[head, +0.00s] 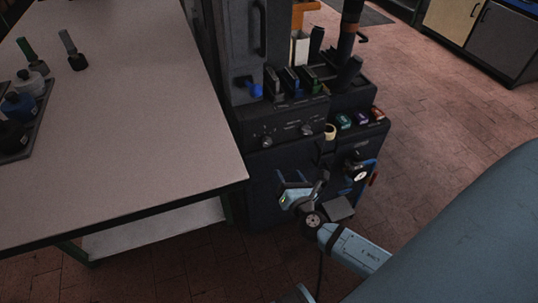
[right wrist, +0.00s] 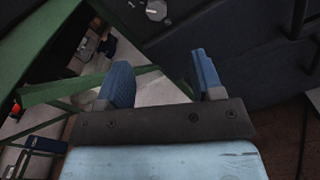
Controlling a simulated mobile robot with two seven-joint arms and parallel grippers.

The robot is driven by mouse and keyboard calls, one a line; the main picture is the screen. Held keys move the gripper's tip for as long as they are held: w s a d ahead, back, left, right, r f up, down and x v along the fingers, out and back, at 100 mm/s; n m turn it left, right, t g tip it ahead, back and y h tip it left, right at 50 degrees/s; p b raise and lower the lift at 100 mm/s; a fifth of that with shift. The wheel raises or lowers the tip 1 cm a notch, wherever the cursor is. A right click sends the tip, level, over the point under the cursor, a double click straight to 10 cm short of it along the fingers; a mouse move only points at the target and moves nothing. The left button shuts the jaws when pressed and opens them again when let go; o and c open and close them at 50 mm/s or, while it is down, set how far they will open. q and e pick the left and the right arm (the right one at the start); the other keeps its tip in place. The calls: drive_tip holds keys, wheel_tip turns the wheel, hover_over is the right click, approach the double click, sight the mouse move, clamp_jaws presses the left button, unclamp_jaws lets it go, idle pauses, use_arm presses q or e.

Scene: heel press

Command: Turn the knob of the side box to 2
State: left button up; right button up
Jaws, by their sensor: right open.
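The dark machine (head: 290,165) stands beyond the table's right end. Its sloped front panel carries two small round knobs, a left knob (head: 267,142) and a right knob (head: 306,129). I cannot tell for certain which part is the side box, and the numbers are too small to read. In the right wrist view a pale round knob (right wrist: 156,10) sits on a dark panel at the top edge. My right gripper (head: 294,183) is open and empty, in front of the machine and below the panel. Its two blue fingers (right wrist: 163,76) are apart, short of that knob. My left gripper is not in view.
A grey table (head: 130,110) with a green frame (right wrist: 60,92) fills the left. Blue and green handles and a blue knob (head: 254,90) crowd the machine's top. Open brick floor (head: 450,120) lies to the right.

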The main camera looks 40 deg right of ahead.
sight(268, 143)
drive_tip(key=shift+n, duration=0.5)
drive_tip(key=x, duration=1.4)
drive_tip(key=shift+w+a+r+p, duration=0.15)
drive_tip(key=shift+w+r+p, duration=0.1)
drive_tip(key=shift+r+p, duration=0.15)
drive_tip(key=c, duration=0.9)
